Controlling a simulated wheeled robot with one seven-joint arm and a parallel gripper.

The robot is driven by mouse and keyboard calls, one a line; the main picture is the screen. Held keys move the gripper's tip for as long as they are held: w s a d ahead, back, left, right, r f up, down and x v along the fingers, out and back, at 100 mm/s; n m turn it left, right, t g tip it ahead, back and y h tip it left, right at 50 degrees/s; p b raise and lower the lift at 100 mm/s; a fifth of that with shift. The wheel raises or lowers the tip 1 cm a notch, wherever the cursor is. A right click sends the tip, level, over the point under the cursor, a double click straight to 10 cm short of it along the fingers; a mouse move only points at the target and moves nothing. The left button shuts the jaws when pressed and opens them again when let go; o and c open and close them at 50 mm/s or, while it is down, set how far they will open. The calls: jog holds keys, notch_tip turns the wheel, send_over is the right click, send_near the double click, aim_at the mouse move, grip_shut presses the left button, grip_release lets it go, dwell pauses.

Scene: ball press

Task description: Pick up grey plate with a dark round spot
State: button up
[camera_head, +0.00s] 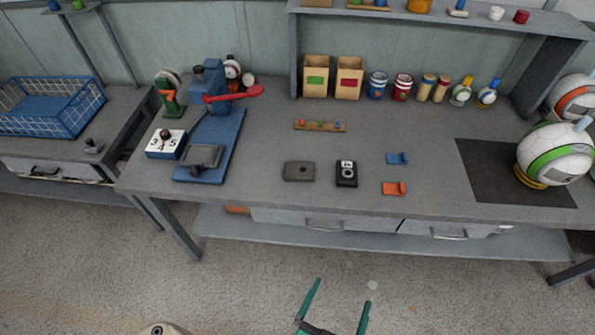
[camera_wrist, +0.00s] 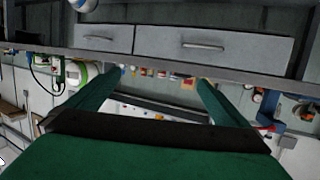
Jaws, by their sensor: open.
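The grey plate with a dark round spot (camera_head: 299,172) lies flat on the workbench, left of a small black device (camera_head: 346,174). My gripper (camera_head: 338,285) has two green fingers spread wide apart. It is in front of the bench, over the floor, well apart from the plate, with nothing between its fingers. In the wrist view the open fingers (camera_wrist: 150,88) point toward the bench's drawers and shelves, and I cannot make out the plate there.
A blue press with a red lever (camera_head: 215,110) stands left on the bench (camera_head: 270,130). An orange bracket (camera_head: 394,188) and a blue bracket (camera_head: 397,158) lie to the right. A wooden strip with knobs (camera_head: 320,126) lies behind the plate. The bench's front edge and drawers (camera_head: 325,220) face my gripper.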

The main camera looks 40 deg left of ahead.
jog(key=w+a+n+g+y, duration=0.1)
jog(key=w+a+n+y, duration=0.25)
jog(key=w+a, duration=0.7)
jog(key=n+g+y, duration=0.2)
jog(key=n+y, duration=0.1)
jog(key=y, duration=0.1)
send_near(299, 170)
jog(key=shift+x, duration=3.8)
jog(key=c, duration=1.5)
